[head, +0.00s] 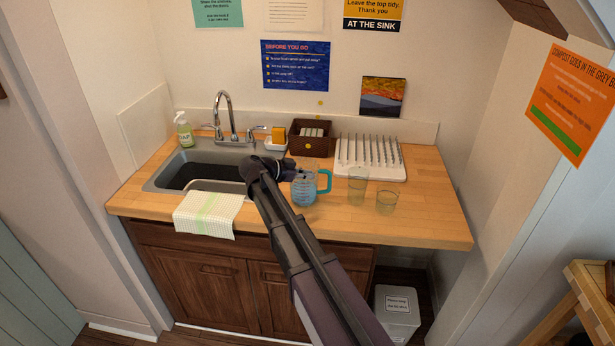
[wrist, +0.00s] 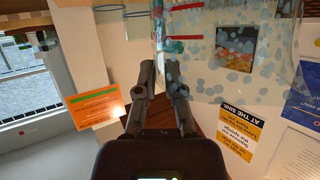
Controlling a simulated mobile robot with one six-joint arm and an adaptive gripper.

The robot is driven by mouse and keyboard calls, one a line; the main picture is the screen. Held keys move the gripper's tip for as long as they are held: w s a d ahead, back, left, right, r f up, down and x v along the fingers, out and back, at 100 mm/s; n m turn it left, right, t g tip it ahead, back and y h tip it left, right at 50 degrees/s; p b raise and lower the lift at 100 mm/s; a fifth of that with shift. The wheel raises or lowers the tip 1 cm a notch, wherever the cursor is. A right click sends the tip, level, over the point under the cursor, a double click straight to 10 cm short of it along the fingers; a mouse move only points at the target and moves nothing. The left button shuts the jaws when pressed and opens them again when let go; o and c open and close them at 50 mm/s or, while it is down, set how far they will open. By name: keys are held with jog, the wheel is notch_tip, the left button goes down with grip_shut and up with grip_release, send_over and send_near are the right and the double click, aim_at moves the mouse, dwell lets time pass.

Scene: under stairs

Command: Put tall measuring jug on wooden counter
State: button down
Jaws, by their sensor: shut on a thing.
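The tall measuring jug (head: 305,189) is clear with a blue pattern and a teal handle on its right side. It is upright over the wooden counter (head: 430,222), in front of the dish rack. I cannot tell whether its base touches the wood. My gripper (head: 284,169) is at the jug's upper left and is shut on it. In the wrist view the jug (wrist: 235,55) looms large and upside down, with its near edge at my gripper's fingers (wrist: 165,82). My arm hides part of the counter's front edge.
Two clear glasses (head: 357,186) (head: 386,202) stand right of the jug. Behind are a white dish rack (head: 398,170) and a brown basket (head: 322,142). The sink (head: 165,176), with a cloth (head: 208,214) over its front, lies left. The counter's right end is clear.

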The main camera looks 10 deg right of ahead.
jog(key=shift+f, duration=0.1)
jog(key=c, duration=0.8)
grip_release()
jog(key=shift+o, duration=0.2)
jog(key=shift+r, duration=0.2)
jog(key=p+v, duration=0.4)
jog(key=v, duration=0.8)
jog(key=shift+p, duration=0.3)
jog(key=shift+s+f, duration=0.15)
